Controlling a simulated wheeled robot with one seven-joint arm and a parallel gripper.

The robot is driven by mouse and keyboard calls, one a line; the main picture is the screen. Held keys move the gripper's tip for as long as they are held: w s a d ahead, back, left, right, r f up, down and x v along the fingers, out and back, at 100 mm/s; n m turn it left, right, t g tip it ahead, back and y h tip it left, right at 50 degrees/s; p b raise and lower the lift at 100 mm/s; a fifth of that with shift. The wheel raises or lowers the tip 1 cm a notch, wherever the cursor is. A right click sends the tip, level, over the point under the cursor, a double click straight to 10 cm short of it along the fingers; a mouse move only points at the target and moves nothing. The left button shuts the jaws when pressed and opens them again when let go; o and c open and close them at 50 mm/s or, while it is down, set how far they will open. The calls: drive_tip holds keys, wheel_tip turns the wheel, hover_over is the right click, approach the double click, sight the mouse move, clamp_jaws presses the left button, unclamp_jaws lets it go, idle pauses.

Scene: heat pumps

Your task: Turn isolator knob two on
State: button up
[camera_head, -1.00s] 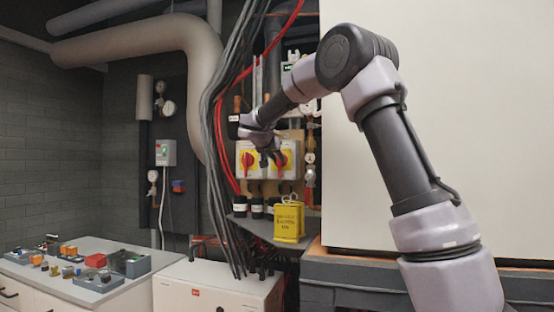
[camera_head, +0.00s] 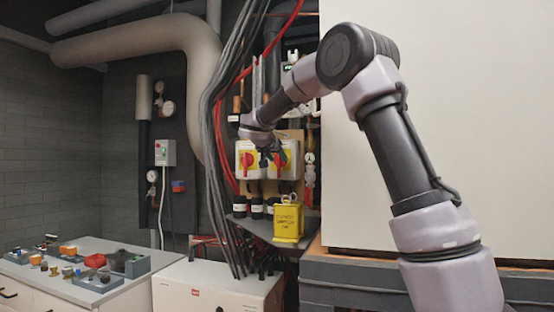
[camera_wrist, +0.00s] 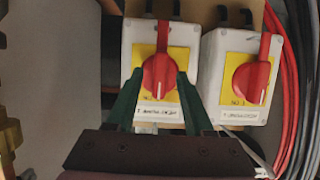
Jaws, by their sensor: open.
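Two grey isolator boxes with yellow plates and red rotary knobs sit side by side on the wall panel. In the head view the left knob (camera_head: 248,160) is visible and the right knob (camera_head: 281,159) is partly hidden by my gripper (camera_head: 266,158). The other knob (camera_wrist: 251,80) stands clear to the right. The small labels are hard to read.
A yellow padlock-shaped box (camera_head: 288,222) stands on a shelf below the isolators. Red and grey cables (camera_head: 222,130) run down beside the left isolator. A large cream panel (camera_head: 460,120) lies to the right. A bench (camera_head: 120,292) with trays and parts is at lower left.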

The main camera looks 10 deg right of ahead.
drive_tip(key=v, duration=1)
drive_tip(key=shift+s+a, duration=0.15)
drive_tip(key=shift+s, duration=0.2)
drive_tip(key=shift+a, duration=0.1)
